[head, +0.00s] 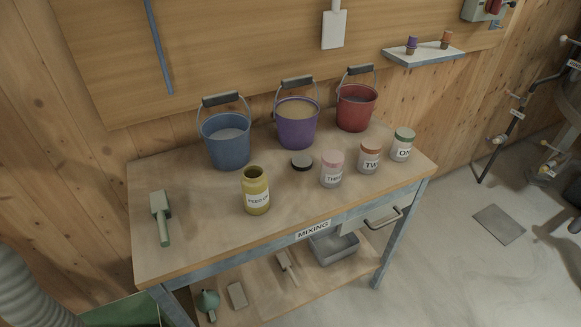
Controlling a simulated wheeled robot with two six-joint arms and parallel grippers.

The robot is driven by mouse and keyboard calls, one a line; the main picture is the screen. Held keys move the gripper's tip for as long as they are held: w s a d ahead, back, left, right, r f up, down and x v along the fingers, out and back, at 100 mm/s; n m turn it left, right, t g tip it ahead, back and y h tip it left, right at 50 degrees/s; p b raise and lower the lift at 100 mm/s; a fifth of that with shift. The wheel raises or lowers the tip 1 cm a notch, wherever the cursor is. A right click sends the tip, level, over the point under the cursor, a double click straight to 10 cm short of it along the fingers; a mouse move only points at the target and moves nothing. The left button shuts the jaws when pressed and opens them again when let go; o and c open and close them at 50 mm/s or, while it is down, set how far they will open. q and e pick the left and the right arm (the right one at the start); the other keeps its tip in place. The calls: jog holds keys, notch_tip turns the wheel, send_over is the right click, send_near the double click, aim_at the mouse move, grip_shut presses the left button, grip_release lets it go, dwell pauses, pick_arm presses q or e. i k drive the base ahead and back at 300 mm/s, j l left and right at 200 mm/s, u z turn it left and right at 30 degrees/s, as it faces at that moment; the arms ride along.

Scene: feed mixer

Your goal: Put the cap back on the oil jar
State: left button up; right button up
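The oil jar (256,204) is an olive-yellow jar with a white label, standing upright at the front middle of the mixing table in the head view. Its mouth is open, with no cap on it. A dark round cap (302,162) lies flat on the table, behind and to the right of the jar and apart from it. Neither of my grippers shows in the head view.
Blue, purple and red buckets (226,142) stand along the back of the table (205,235). Several lidded jars (331,170) stand right of the cap. The tabletop left of the oil jar is mostly clear.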

aim_at(253, 180)
jog(key=l+u, duration=0.1)
jog(key=u, duration=0.3)
jog(key=l+u, duration=0.15)
jog(key=u, duration=0.25)
jog(key=l+u, duration=0.2)
jog(key=u, duration=0.15)
jog(key=l+u, duration=0.15)
jog(key=l, duration=0.35)
jog(key=k+l+u, duration=0.2)
jog(key=l, duration=0.25)
jog(key=l+u, duration=0.15)
jog(key=l, duration=0.35)
jog(key=k+l+u, duration=0.15)
jog(key=l, duration=0.3)
jog(key=k+l+u, duration=0.2)
jog(key=l, duration=0.25)
jog(key=k+l, duration=0.1)
jog(key=l, duration=0.4)
